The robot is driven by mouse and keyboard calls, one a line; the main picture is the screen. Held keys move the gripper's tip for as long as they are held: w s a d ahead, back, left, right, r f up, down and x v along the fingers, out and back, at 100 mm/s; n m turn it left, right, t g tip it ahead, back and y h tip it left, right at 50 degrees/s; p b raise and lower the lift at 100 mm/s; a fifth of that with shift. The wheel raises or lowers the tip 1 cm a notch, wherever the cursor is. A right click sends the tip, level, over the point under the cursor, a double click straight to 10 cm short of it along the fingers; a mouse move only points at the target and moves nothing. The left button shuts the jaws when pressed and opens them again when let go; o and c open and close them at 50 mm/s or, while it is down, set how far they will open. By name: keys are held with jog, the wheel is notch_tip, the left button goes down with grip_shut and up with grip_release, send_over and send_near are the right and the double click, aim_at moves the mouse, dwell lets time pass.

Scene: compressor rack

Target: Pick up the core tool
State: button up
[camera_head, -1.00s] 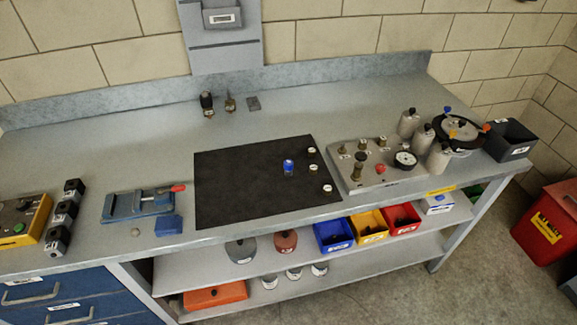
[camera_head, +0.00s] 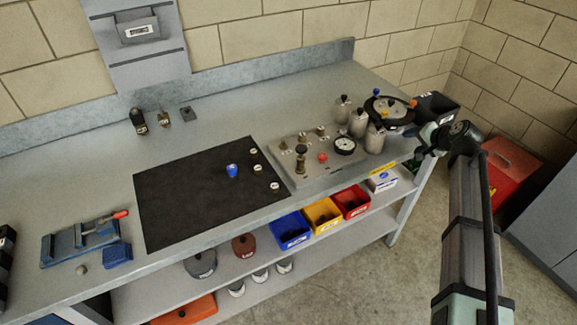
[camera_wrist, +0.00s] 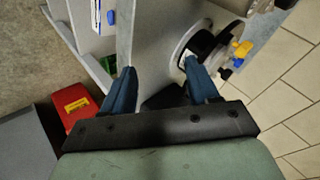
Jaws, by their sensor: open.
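No label names the core tool, so I cannot tell for certain which item it is. A small blue-topped piece (camera_head: 232,171) stands on the black mat (camera_head: 180,205), near several small pale-topped fittings (camera_head: 256,169). My gripper (camera_wrist: 160,82) is open and empty in the wrist view, its two blue fingers apart. In the head view my arm reaches in from the right, and its end is by the bench's right end, far from the mat. The fingers are hard to make out there.
A metal manifold plate (camera_head: 315,160) with a gauge (camera_head: 345,146) sits right of the mat. Grey cylinders (camera_head: 357,123) and a round black-rimmed device (camera_head: 390,108) stand near my arm. A blue vise (camera_head: 80,240) is at left. Coloured bins (camera_head: 291,230) sit below. The back middle of the bench is clear.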

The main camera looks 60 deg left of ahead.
jog(key=shift+n+g+y, duration=0.4)
jog(key=shift+n+y, duration=0.1)
jog(key=shift+n, duration=0.1)
jog(key=s+a+r, duration=0.5)
jog(key=a+r, duration=0.2)
jog(key=s+a+r, duration=0.3)
jog(key=shift+s+a+r, duration=0.2)
jog(key=shift+s, duration=0.15)
jog(key=s+a+r, duration=0.2)
jog(key=s+a, duration=0.2)
jog(key=s, duration=0.3)
jog(key=n+t+h, duration=0.2)
jog(key=n+h, duration=0.2)
jog(key=h, duration=0.3)
send_near(231, 167)
jog(key=x, duration=0.4)
jog(key=shift+s+d+f, duration=0.15)
jog(key=shift+s+f, duration=0.1)
jog(key=shift+w+x, duration=0.15)
jog(key=shift+x, duration=1.45)
jog(key=shift+w+x, duration=0.15)
jog(key=shift+x, duration=1.45)
jog(key=shift+r, duration=0.15)
